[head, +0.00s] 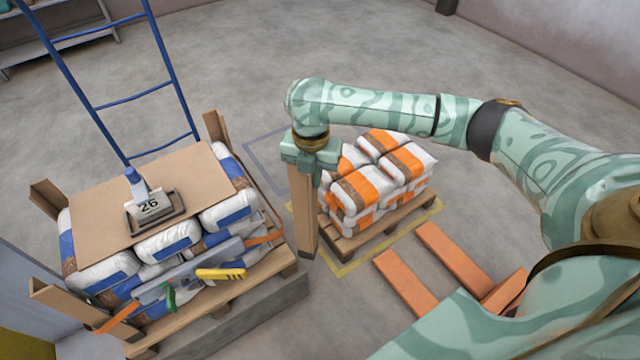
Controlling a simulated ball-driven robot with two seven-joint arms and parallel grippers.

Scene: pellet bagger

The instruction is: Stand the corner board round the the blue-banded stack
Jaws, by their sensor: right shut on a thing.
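The blue-banded stack (165,239) of white bags stands on a wooden pallet at the left, with a brown cardboard sheet (188,178) on top. Brown corner boards stand at its back left (46,196), back right (215,128) and front left (58,300) corners; none shows at the front right corner. My right gripper (312,160) is shut on the top of a long brown corner board (302,210). That board hangs upright just right of the stack's front right corner. Whether its foot touches anything is unclear. My left gripper is not in view.
An orange-banded stack (385,175) stands on a pallet just right of the held board. A yellow-handled tool (222,274) lies along the stack's front. A blue ladder-like frame (145,95) rises behind; orange forks (405,283) lie right.

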